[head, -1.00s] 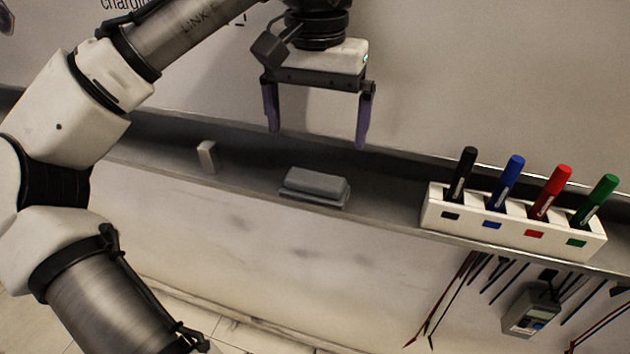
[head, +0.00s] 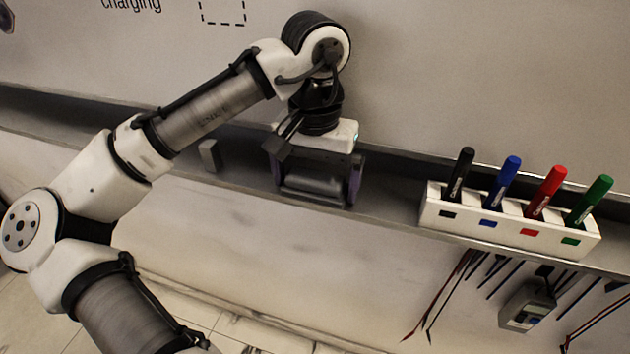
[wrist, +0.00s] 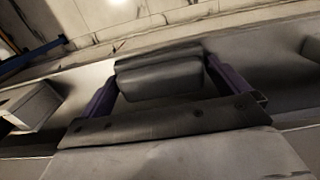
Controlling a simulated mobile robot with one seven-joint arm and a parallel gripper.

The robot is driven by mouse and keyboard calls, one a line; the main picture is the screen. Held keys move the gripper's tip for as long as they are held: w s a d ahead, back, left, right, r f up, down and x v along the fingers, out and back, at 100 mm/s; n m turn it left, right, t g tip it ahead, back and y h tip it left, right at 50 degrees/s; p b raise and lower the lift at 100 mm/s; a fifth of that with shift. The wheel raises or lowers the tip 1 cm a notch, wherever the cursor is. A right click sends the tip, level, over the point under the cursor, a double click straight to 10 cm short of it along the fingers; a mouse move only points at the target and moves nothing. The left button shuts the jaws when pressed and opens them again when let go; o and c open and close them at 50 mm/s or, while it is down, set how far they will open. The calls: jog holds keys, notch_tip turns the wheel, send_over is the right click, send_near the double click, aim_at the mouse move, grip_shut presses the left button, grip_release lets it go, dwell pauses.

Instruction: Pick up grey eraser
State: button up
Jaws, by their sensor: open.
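The grey eraser (head: 315,186) lies on the ledge below the whiteboard, in the middle of the head view. My gripper (head: 315,197) is down over it, with one purple finger at each end of the eraser. In the wrist view the eraser (wrist: 160,75) lies between the two fingers of my gripper (wrist: 160,82). The jaws are open, and I cannot tell whether either finger touches the eraser. The gripper body hides part of the eraser's top in the head view.
A small pale block (head: 209,155) stands on the ledge to the left. A white holder (head: 475,222) with black, blue, red and green markers stands to the right. Cables and a grey meter (head: 527,305) hang below the ledge. The whiteboard (head: 450,80) rises behind.

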aim_at(315, 176)
jog(key=shift+c, duration=0.4)
jog(key=c, duration=0.6)
jog(key=shift+o, duration=0.2)
jog(key=shift+r, duration=0.15)
notch_tip(315, 176, up, 20)
jog(key=shift+p, duration=0.4)
